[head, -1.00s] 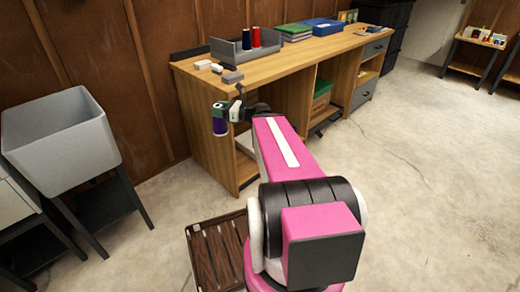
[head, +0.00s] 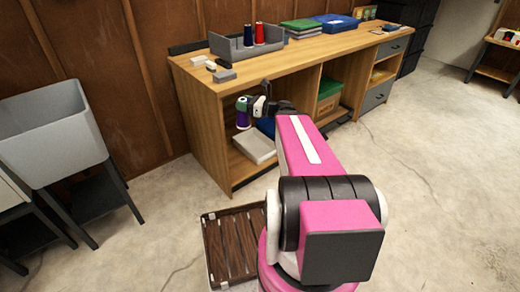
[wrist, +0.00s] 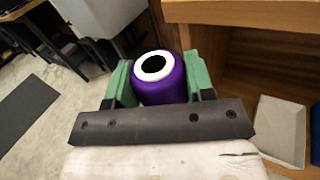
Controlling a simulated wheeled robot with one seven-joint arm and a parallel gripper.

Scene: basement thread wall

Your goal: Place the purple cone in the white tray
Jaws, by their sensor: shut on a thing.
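My gripper (wrist: 160,85) is shut on the purple cone (wrist: 160,93), a thread spool with a white ring and dark hole at its end, held between the green finger pads. In the head view the purple cone (head: 243,117) hangs below my gripper (head: 246,105), in front of the bench's left open compartment. The white tray (head: 253,147) appears low inside that compartment, apart from the cone. The wrist view shows the white tray (wrist: 280,130) at the right, below the cone's level; its interior looks empty.
The wooden bench (head: 290,48) carries a grey bin (head: 232,48) with a blue and a red cone. A blue item lies beside the white tray. A green box (head: 328,95) sits in another compartment. A grey tub (head: 50,132) stands left. Open floor lies right.

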